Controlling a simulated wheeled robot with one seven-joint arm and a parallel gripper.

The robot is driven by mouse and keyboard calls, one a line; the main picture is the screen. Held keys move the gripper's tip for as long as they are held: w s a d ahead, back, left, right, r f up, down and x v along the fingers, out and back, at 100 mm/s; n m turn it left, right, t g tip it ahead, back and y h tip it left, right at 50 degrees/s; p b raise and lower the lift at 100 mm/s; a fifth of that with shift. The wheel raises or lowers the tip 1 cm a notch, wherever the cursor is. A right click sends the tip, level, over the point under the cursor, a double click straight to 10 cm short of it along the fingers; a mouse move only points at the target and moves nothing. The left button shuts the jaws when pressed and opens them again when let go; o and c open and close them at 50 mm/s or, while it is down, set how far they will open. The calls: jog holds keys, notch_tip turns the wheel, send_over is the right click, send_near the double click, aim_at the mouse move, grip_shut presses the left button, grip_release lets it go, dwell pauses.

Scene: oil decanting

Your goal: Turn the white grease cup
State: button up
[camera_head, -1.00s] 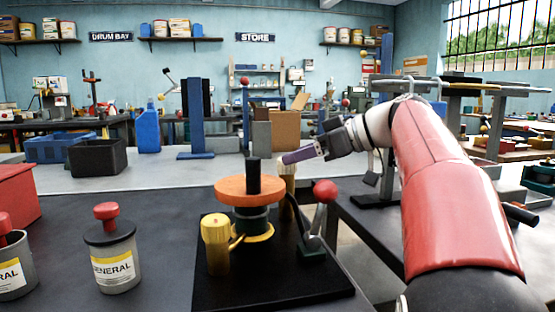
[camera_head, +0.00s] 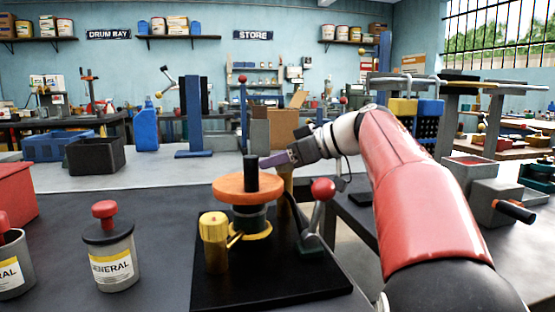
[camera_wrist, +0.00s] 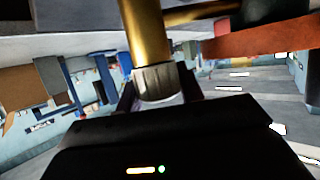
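The white grease cup (camera_wrist: 157,83) shows in the wrist view as a pale, ribbed cap on the end of a brass post (camera_wrist: 145,35). My gripper (camera_wrist: 160,95) has its dark fingers on either side of the cup, very close to its sides. I cannot tell whether they press on it. In the head view my gripper (camera_head: 270,161) is at the top of the brass post (camera_head: 286,184), behind the orange wheel, and hides the cup there.
An orange wheel (camera_head: 232,188) with a black knob, a yellow grease cup (camera_head: 213,228) and a red-ball lever (camera_head: 323,189) stand on a black plate (camera_head: 270,286) close by. Grey GENERAL canisters (camera_head: 110,262) stand at left.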

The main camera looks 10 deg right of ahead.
jog(key=shift+c, duration=0.6)
jog(key=b, duration=0.1)
jog(key=m+t+h+b, duration=0.1)
jog(key=b, duration=0.1)
jog(key=shift+f+m, duration=0.3)
jog(key=shift+w+d+r+m+t+h+b, duration=0.1)
jog(key=shift+m+t+h+b, duration=0.2)
jog(key=shift+m+t+h, duration=0.2)
jog(key=shift+r+m+t+h+b, duration=0.1)
jog(key=shift+m+t+h+b, duration=0.25)
jog(key=shift+h, duration=0.25)
jog(key=shift+w+d+r+m+t+h, duration=0.1)
jog(key=shift+m+t+h, duration=0.2)
jog(key=shift+m, duration=0.15)
jog(key=o, duration=1)
jog(key=v, duration=0.8)
jog(key=shift+w, duration=0.1)
